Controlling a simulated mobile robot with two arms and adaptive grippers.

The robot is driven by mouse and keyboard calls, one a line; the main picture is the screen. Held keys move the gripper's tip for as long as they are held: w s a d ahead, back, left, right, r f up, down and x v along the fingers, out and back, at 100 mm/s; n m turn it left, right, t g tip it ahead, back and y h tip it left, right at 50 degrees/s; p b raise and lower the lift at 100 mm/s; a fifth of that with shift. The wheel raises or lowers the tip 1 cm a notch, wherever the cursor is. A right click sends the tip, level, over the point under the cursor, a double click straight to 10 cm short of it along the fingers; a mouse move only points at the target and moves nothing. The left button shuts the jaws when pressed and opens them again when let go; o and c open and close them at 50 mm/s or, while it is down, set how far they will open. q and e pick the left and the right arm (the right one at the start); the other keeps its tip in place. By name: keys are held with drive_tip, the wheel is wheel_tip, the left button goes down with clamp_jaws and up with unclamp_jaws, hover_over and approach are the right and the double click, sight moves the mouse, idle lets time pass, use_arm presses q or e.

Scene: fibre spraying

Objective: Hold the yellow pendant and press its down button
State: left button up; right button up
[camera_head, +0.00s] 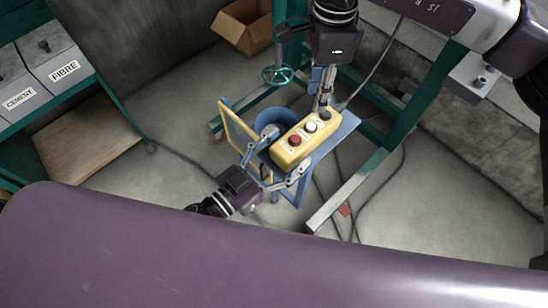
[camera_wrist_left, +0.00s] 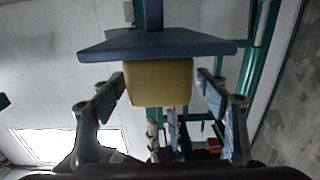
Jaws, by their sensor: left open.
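The yellow pendant (camera_head: 290,155) lies on a small blue stand (camera_head: 345,127). Its top carries a red button, a white button and a black button (camera_head: 325,115) in a row, the red one nearest my left gripper. My left gripper (camera_head: 280,159) is open, its fingers on either side of the pendant's near end. In the left wrist view, the pendant's yellow end (camera_wrist_left: 160,82) sits between the open fingers (camera_wrist_left: 160,88), with gaps on both sides. My right gripper (camera_head: 322,103) points down over the far end near the black button. Its fingers look close together; contact is unclear.
A blue bucket (camera_head: 272,113) and yellow frame (camera_head: 236,135) stand left of the pendant. Green metal frame legs (camera_head: 350,190) and dark cables surround the stand. An open cardboard box (camera_head: 243,28) lies behind. Containers labelled CEMENT and FIBRE (camera_head: 62,70) sit at left.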

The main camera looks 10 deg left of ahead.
use_arm(q)
drive_tip(key=shift+x, duration=0.8)
drive_tip(key=shift+c, duration=0.4)
drive_tip(key=c, duration=1.5)
use_arm(e)
clamp_jaws()
